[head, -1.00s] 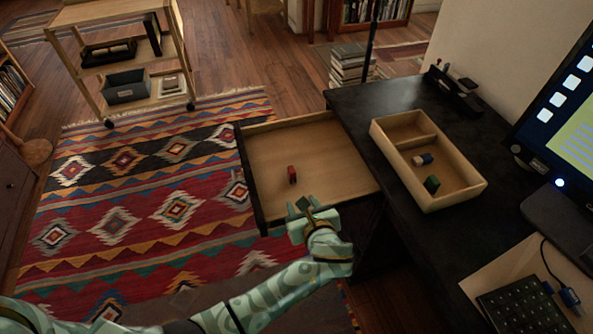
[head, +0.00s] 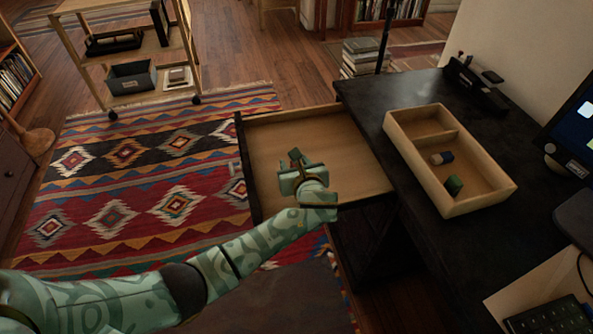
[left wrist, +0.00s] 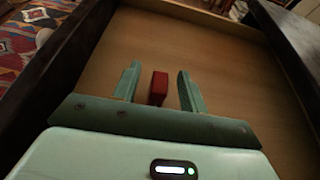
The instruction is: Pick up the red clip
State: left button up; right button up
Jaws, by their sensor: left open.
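The red clip (left wrist: 158,88) lies on the wooden floor of the open drawer (head: 345,165). In the left wrist view it shows between the two fingers of my left gripper (left wrist: 159,84), with a gap on each side. The fingers are open and nothing is held. In the head view my left gripper (head: 296,160) is over the drawer and hides the clip. How high the fingertips are above the drawer floor I cannot tell. My right gripper is not in view.
The drawer's far side is clear.

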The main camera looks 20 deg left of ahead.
pick_arm(q)
jog(key=shift+w+a+f+b, duration=0.2)
jog(key=shift+w+a+f, duration=0.1)
jog(key=shift+w+f, duration=0.15)
jog(key=shift+w+a+f+b, duration=0.15)
jog(key=shift+w+a+f, duration=0.15)
jog(key=shift+w, duration=0.2)
jog(key=shift+r, duration=0.2)
jog(key=shift+c, duration=0.3)
grip_shut()
jog(key=shift+r, duration=0.1)
